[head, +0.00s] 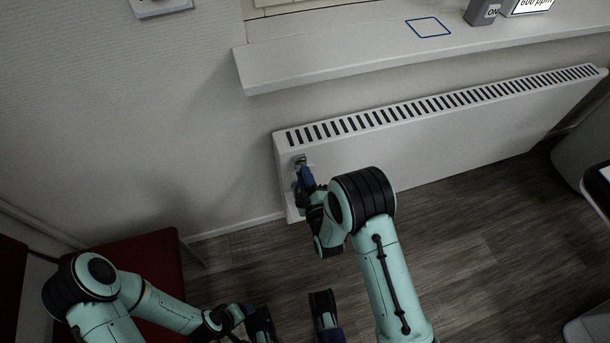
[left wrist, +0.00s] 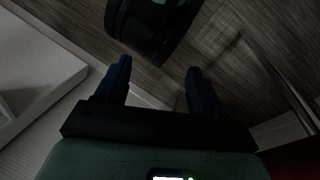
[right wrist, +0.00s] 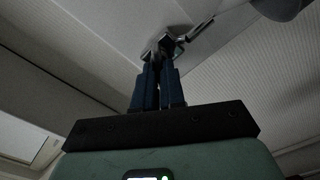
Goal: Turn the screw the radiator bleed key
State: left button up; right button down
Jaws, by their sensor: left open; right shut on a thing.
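The radiator bleed key (head: 300,160) is a small grey metal piece at the upper left end of the white radiator (head: 420,140). My right gripper (head: 304,174) is shut on it from below. In the right wrist view, the blue fingers of that gripper (right wrist: 160,68) are close together at the metal key (right wrist: 168,44). The key lies at the radiator's end; the screw is hidden, so I cannot tell how far the key sits on it. My left gripper (left wrist: 158,70) is open and empty, low over the floor, away from the radiator.
A white window sill (head: 340,62) juts out above the radiator. A red seat (head: 150,262) stands at lower left. The wooden floor (head: 470,250) in front of the radiator is clear.

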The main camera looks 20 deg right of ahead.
pick_arm(q)
jog(key=shift+s+d+r+p, duration=0.35)
jog(key=shift+s+r+p, duration=0.15)
jog(key=shift+s, duration=0.25)
pick_arm(e)
jog(key=shift+f+n, duration=0.2)
jog(key=shift+n, duration=3.3)
jog(key=c, duration=1.2)
grip_release()
jog(key=shift+s, duration=0.1)
